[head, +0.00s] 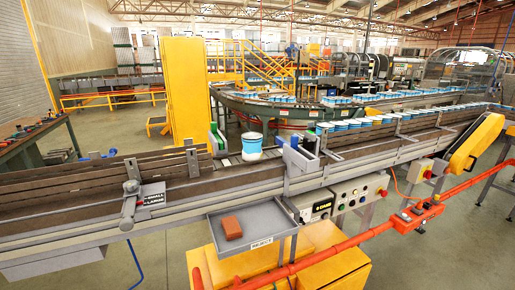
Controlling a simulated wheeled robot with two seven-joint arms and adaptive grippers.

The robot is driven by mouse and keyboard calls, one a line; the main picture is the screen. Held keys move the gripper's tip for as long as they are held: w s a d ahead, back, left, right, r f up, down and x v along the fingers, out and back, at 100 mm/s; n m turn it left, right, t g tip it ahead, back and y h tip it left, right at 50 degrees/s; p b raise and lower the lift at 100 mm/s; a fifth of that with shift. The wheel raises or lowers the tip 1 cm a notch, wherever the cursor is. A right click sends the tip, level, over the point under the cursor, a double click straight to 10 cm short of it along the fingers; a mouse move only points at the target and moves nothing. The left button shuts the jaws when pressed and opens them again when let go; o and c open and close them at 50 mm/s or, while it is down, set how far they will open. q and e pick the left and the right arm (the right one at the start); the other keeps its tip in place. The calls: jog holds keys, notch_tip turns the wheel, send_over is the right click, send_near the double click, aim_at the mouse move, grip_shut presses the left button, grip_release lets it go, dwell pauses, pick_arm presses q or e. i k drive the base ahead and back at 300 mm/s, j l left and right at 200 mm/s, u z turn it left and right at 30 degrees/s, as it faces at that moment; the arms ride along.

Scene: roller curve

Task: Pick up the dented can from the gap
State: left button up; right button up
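I cannot make out a dent at this size. Blue-and-grey blocks stand close on its right, and a green-and-grey guide stands on its left. Neither of my grippers is in view.
A grey tray labelled REJECT (268,215) hangs in front of the conveyor, with a red-brown block (231,227) at its left. A control box (345,196) sits to its right. A lever bracket (131,195) stands on the front rail. Several blue-and-white cans (372,121) line the right conveyor.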

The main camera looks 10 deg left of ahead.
aim_at(252, 150)
jog(key=l+u, duration=0.5)
jog(key=l, duration=1.65)
